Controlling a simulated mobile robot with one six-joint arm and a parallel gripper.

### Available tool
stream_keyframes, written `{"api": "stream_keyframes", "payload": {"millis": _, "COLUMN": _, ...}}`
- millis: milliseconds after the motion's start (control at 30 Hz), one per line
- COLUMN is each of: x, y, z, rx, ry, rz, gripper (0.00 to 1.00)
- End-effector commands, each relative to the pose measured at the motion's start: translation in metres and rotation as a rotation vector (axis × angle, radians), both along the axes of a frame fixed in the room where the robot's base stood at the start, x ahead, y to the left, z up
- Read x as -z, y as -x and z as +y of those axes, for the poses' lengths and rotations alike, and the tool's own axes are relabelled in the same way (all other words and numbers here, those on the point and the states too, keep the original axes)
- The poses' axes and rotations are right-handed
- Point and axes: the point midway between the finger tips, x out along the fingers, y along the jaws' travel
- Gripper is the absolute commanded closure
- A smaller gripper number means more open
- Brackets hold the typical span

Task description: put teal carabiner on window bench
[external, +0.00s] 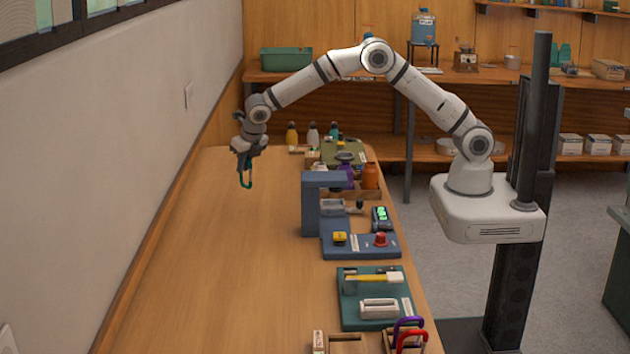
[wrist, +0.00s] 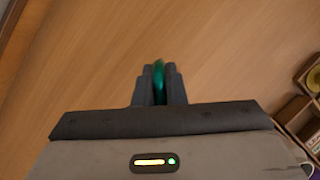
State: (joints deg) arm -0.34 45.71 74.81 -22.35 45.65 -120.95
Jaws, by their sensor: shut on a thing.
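The teal carabiner (external: 247,179) hangs from my gripper (external: 243,160) in the external view. My gripper is shut on it and holds it above the left, bare part of the wooden bench (external: 215,260), close to the wall. In the wrist view the carabiner (wrist: 158,76) shows as a thin teal edge between the two dark fingertips (wrist: 157,85). Most of it is hidden by the fingers there. The bench top (wrist: 90,60) fills the background below it. It is the long bench beneath the window.
Purple and red carabiners (external: 410,338) are at the near right. The left and middle of the bench are clear.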

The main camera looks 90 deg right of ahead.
Motion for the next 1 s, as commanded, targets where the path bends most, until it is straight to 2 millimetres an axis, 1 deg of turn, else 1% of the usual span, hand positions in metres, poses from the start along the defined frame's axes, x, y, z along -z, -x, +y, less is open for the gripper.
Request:
{"api": "stream_keyframes", "payload": {"millis": 167, "x": 0.013, "y": 0.000, "z": 0.000, "rx": 0.000, "ry": 0.000, "rz": 0.000, "gripper": 1.00}}
{"api": "stream_keyframes", "payload": {"millis": 333, "x": 0.037, "y": 0.000, "z": 0.000, "rx": 0.000, "ry": 0.000, "rz": 0.001, "gripper": 1.00}}
{"api": "stream_keyframes", "payload": {"millis": 400, "x": 0.042, "y": 0.000, "z": 0.001, "rx": 0.000, "ry": 0.000, "rz": -0.001, "gripper": 1.00}}
{"api": "stream_keyframes", "payload": {"millis": 733, "x": 0.047, "y": 0.000, "z": 0.000, "rx": 0.000, "ry": 0.000, "rz": -0.001, "gripper": 1.00}}
{"api": "stream_keyframes", "payload": {"millis": 767, "x": 0.047, "y": 0.000, "z": 0.000, "rx": 0.000, "ry": 0.000, "rz": -0.001, "gripper": 0.89}}
{"api": "stream_keyframes", "payload": {"millis": 1000, "x": 0.046, "y": 0.000, "z": 0.000, "rx": 0.000, "ry": 0.000, "rz": -0.001, "gripper": 0.69}}
